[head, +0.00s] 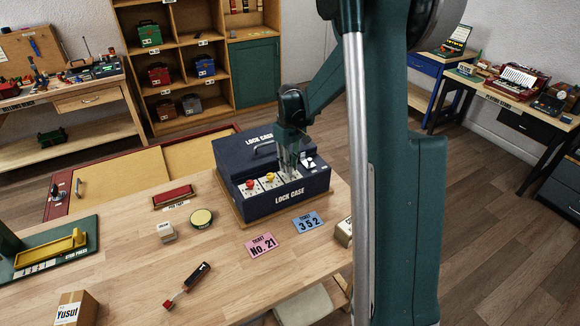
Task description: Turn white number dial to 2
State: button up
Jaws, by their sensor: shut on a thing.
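The lock case (255,209) is a dark blue box on the wooden table, with a row of number dials on its white front panel. A red dial (250,186) and a yellow dial (270,177) show to the left of my gripper. My gripper (288,174) points down at the third place in the row, right of the yellow dial, with its fingers shut on the white dial. The fingers and the small scale hide that dial, so its number cannot be read.
A pink ticket (262,245) reading No. 21 lies before the case. Right of the dials is a black-and-white fitting (309,162).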

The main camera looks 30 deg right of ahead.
jog(key=o, duration=0.9)
jog(key=shift+r, duration=0.15)
notch_tip(320, 180, up, 12)
dwell(0.5)
jog(key=shift+s+a, duration=0.1)
